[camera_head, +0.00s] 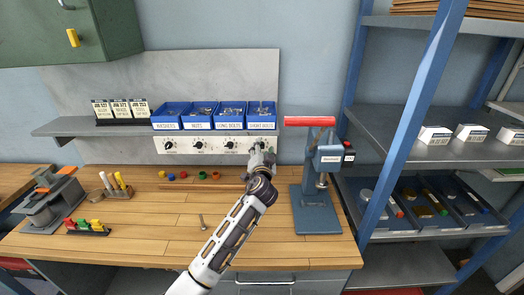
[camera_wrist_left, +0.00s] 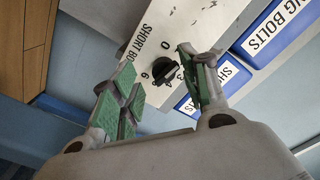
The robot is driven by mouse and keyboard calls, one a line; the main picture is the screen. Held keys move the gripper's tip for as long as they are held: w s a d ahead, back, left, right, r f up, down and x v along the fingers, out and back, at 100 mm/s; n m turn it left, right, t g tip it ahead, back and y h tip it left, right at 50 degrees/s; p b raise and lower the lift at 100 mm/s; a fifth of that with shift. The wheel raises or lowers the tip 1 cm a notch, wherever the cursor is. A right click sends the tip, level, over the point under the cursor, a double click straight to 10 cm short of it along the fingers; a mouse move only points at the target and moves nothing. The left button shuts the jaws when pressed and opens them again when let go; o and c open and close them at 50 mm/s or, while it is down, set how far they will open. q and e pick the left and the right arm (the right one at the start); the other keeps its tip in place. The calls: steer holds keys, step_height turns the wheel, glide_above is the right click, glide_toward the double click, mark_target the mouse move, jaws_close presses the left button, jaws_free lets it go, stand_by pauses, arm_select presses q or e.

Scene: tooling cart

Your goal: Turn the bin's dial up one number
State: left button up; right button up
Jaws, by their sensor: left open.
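The black dial (camera_wrist_left: 165,72) sits on a white panel under a "SHORT BO..." label in the left wrist view. Printed 0, 4 and 6 show around it; its exact setting is hard to read. My left gripper (camera_head: 261,152) is open in front of the panel's right end, below the blue short bolts bin (camera_head: 262,115), and hides that dial in the head view. In the left wrist view, its green-padded fingers stand on either side of the dial; I cannot tell whether they touch it. My right gripper is not in view.
The white dial panel (camera_head: 183,147) also carries dials under the washers, nuts and long bolts bins. A blue press (camera_head: 315,205) with a red handle stands close to the right of my gripper. Small coloured parts and a bolt (camera_head: 202,222) lie on the wooden bench (camera_head: 140,235).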

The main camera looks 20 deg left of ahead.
arm_select(q)
steer(key=shift+s+a, duration=0.15)
steer(key=v, duration=1.2)
stand_by(0.4)
steer(key=shift+r, duration=0.1)
stand_by(0.4)
